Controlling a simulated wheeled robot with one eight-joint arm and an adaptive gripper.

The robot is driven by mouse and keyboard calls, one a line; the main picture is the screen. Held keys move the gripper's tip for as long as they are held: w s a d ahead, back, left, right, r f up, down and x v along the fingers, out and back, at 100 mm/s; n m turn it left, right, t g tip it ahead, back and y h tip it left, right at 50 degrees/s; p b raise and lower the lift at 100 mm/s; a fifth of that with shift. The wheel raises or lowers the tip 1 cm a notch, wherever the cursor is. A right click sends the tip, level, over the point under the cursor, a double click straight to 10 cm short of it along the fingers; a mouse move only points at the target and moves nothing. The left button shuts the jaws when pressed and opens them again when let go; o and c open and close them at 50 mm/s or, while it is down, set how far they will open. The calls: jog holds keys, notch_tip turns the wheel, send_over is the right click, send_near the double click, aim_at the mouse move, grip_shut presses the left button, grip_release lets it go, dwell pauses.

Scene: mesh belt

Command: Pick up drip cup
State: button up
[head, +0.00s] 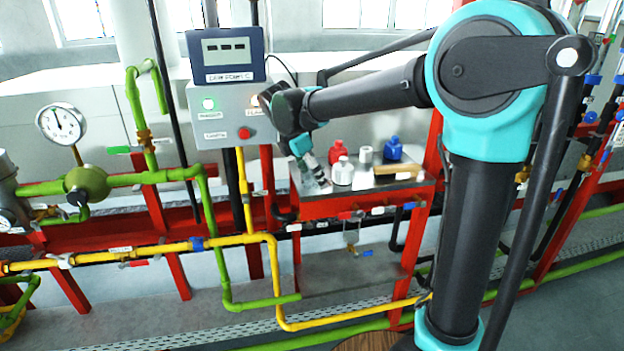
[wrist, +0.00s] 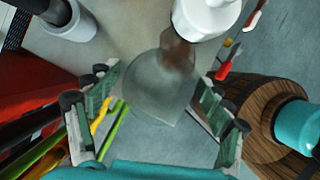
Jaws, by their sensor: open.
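A small grey open-topped cup (head: 365,155), which I take for the drip cup, stands upright among bottles on the metal tray top (head: 322,188). In the wrist view, the grey cup (wrist: 72,24) is at the upper left, partly cut off by the edge. My gripper (head: 322,180) is above the left part of the tray, left of the cup and apart from it. In the wrist view, the fingers of my gripper (wrist: 155,115) are spread wide with nothing held. A blurred dark patch shows between them; I cannot tell whether it is shadow or reflection.
A white bottle (head: 343,172) stands between my gripper and the cup; it also shows in the wrist view (wrist: 205,14). A red bottle (head: 338,152) and a blue bottle (head: 392,149) stand nearby. A wooden-handled item (head: 398,170) lies at the right. A control box (head: 222,115) stands behind.

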jog(key=shift+c, duration=0.4)
jog(key=c, duration=1.1)
jog(key=shift+r, duration=0.1)
